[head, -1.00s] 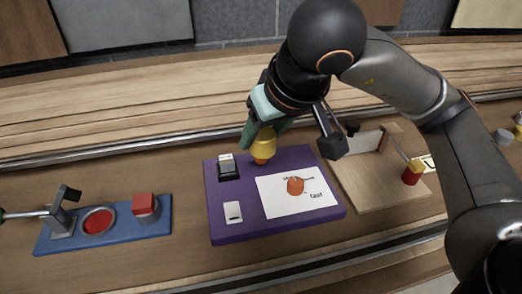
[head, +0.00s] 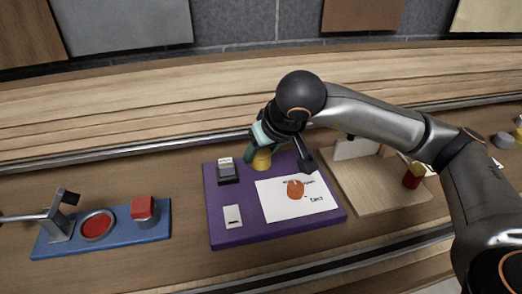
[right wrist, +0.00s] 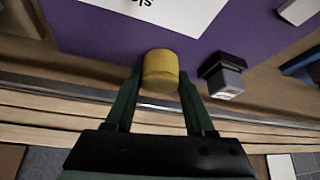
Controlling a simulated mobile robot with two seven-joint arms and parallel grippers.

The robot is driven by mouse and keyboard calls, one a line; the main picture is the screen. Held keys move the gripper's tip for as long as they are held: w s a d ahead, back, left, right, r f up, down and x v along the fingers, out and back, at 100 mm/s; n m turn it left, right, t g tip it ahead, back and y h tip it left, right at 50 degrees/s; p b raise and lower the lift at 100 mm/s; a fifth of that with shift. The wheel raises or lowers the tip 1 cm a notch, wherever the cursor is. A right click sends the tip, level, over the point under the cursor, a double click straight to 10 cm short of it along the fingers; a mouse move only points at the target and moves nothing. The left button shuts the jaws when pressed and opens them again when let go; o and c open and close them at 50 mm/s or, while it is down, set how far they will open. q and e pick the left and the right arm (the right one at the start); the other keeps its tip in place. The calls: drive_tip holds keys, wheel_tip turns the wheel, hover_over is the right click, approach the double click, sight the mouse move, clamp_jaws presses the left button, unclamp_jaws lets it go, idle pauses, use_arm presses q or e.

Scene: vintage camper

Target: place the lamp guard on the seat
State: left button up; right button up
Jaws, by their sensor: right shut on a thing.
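The lamp guard (head: 262,160) is a yellow cylinder, and my right gripper (right wrist: 161,78) is shut around its sides. The guard is at the back of the purple board (head: 222,199), beside the small grey and black block. It also shows between the fingers in the right wrist view (right wrist: 160,70). It looks upright and low over the board. The orange piece at this spot is now hidden by the guard, so I cannot tell whether the guard rests on the seat. My left gripper is not in view.
The grey and black block (head: 228,171) stands close left of the guard. A white card with an orange blob (head: 295,189) lies in front. A blue board (head: 121,216) with a red-topped block is at left. A wooden board (head: 372,193) is at right.

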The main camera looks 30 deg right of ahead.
drive_tip(key=shift+f+b, duration=0.25)
drive_tip(key=shift+b, duration=0.1)
drive_tip(key=o, duration=1.3)
drive_tip(key=shift+r, duration=0.1)
drive_tip(key=shift+r, duration=0.1)
drive_tip(key=shift+r+p, duration=0.25)
drive_tip(key=shift+p, duration=0.25)
drive_tip(key=v, duration=1.1)
drive_tip(key=shift+s+r+p, duration=0.25)
drive_tip(key=shift+r+p, duration=0.05)
drive_tip(key=shift+p, duration=0.1)
drive_tip(key=shift+a, duration=0.1)
